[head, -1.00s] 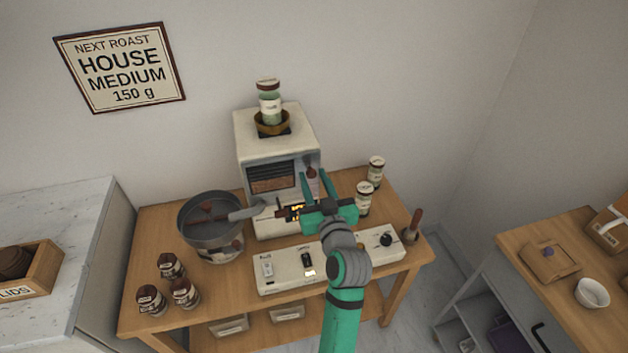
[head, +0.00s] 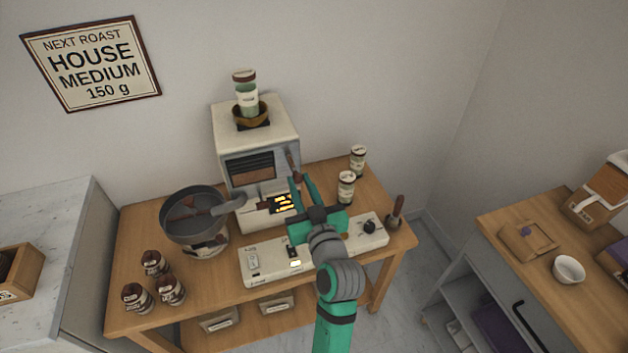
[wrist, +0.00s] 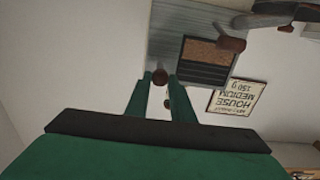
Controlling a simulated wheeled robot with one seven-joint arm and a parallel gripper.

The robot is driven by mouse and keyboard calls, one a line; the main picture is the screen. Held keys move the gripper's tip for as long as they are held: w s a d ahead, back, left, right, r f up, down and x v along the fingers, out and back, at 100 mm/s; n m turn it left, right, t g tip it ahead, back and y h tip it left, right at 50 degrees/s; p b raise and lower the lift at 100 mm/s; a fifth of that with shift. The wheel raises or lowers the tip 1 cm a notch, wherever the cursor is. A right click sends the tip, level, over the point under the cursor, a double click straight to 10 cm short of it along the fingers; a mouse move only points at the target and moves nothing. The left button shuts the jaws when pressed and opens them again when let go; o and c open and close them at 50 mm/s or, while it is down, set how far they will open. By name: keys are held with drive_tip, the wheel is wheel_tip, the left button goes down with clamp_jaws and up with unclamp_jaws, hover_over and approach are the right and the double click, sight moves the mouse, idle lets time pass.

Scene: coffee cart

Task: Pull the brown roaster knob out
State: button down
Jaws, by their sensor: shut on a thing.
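The cream roaster (head: 255,135) stands at the back of the wooden table, with a dark window on its grey front. The brown roaster knob (head: 291,160) is at the right side of that front, partly hidden by my fingers in the head view. In the wrist view the round brown knob (wrist: 160,76) sits between the tips of my gripper (wrist: 160,80), which is shut on it. My gripper (head: 298,182) reaches to the roaster's front from the near right. How far the knob stands out from the panel cannot be told.
A cream control box (head: 262,262) lies under my arm. Two labelled jars (head: 346,188) stand to the right, and several brown jars (head: 152,263) at the front left.

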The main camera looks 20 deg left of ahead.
drive_tip(key=shift+s+d, duration=0.15)
drive_tip(key=shift+d, duration=0.05)
drive_tip(key=c, duration=1.5)
unclamp_jaws()
drive_tip(key=shift+c, duration=0.2)
drive_tip(key=v, duration=1)
drive_tip(key=shift+s+d, duration=0.25)
drive_tip(key=shift+s, duration=0.05)
